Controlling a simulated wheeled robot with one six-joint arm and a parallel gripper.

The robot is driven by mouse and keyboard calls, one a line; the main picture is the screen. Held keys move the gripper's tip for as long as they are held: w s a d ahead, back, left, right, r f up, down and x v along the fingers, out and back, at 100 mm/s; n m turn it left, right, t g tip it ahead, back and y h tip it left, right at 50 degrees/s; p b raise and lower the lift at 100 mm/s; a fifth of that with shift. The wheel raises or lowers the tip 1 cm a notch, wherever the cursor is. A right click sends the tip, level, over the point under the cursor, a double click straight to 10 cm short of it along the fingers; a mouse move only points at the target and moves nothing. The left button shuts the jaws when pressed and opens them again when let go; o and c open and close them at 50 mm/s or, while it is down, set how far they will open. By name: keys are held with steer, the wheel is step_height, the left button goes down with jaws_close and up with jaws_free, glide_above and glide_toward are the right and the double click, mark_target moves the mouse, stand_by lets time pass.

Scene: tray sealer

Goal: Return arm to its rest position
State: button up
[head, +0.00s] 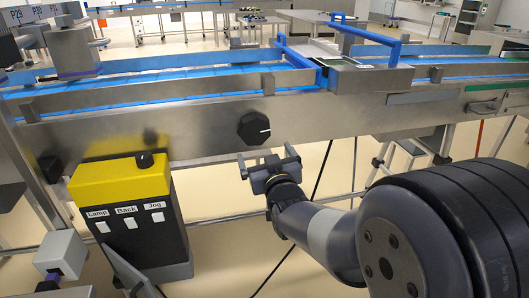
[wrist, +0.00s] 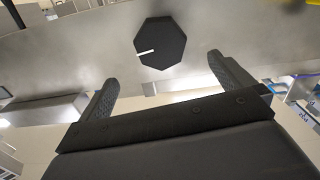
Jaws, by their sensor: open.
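My gripper (head: 269,160) is open and empty in front of the steel machine, just below and to the right of a black knob (head: 254,128). In the wrist view, the two fingers of my gripper (wrist: 163,80) stand wide apart. The black knob (wrist: 162,45), with a white pointer line, lies ahead of the fingers and between them in the picture. I see no contact between the fingers and the knob. My arm reaches in from the lower right of the head view.
A yellow-topped control box (head: 120,181) with Lamp, Back and Jog switches stands left of my gripper. The steel rail (head: 330,118) with a blue conveyor belt (head: 160,86) runs across behind. A blue frame (head: 345,37) rises over the belt. Open floor shows below the rail.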

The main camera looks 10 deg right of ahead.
mark_target(256, 134)
steer(key=shift+w, duration=0.15)
steer(key=w, duration=0.9)
steer(key=shift+w+b, duration=0.25)
steer(key=shift+b, duration=0.1)
steer(key=shift+w, duration=0.6)
steer(key=shift+s, duration=0.15)
